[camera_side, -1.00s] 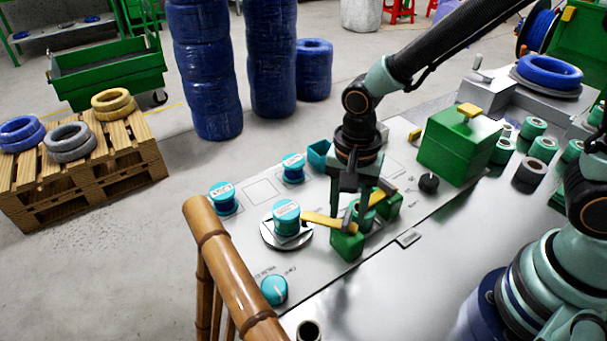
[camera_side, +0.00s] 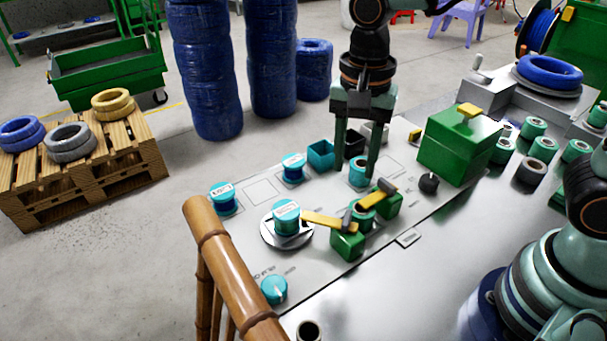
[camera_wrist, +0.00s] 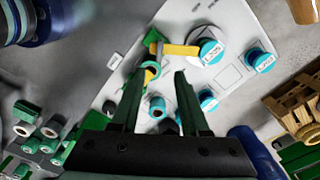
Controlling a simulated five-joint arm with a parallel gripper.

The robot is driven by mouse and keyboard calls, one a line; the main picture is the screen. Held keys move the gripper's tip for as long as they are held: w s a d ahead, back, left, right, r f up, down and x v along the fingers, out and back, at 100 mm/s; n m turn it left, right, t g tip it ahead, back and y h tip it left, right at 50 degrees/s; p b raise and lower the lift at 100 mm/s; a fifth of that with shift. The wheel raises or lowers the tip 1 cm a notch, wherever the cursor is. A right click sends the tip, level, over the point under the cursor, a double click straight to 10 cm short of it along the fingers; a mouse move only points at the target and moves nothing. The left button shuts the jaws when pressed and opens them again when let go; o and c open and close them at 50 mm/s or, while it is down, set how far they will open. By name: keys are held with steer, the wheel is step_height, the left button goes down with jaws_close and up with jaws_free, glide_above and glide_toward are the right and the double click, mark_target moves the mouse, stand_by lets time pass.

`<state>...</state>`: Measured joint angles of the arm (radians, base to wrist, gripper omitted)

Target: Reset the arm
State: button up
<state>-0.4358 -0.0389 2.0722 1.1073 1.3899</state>
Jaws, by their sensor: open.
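My gripper (camera_side: 357,160) is raised above the grey panel (camera_side: 325,215); its two green fingers are apart with nothing between them. In the wrist view my gripper (camera_wrist: 159,76) also shows its fingers spread over the panel. A teal spool (camera_side: 358,174) sits on the panel below and partly behind the fingers. Another spool (camera_side: 286,216) rests on a round silver plate (camera_side: 268,240). Two green blocks with yellow levers stand beside it, the near block (camera_side: 347,246) and the far block (camera_side: 388,206), with a teal spool between them.
A green box (camera_side: 455,150) with a yellow handle stands right of the gripper. Several spools lie farther right. A bamboo rail (camera_side: 235,270) crosses the near left. A small teal open box (camera_side: 321,154) and a dark one stand at the panel's back edge.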

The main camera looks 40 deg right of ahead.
steer(key=shift+d, duration=0.1)
steer(key=s+d+r+n+t, duration=0.1)
steer(key=d+r+n+t, duration=0.1)
steer(key=d+n, duration=0.3)
steer(key=s+d+r+n+t, duration=0.1)
steer(key=d+r+n+t, duration=0.2)
steer(key=d+n, duration=0.3)
steer(key=d, duration=0.3)
steer(key=shift+r+t, duration=0.25)
steer(key=shift+t, duration=0.05)
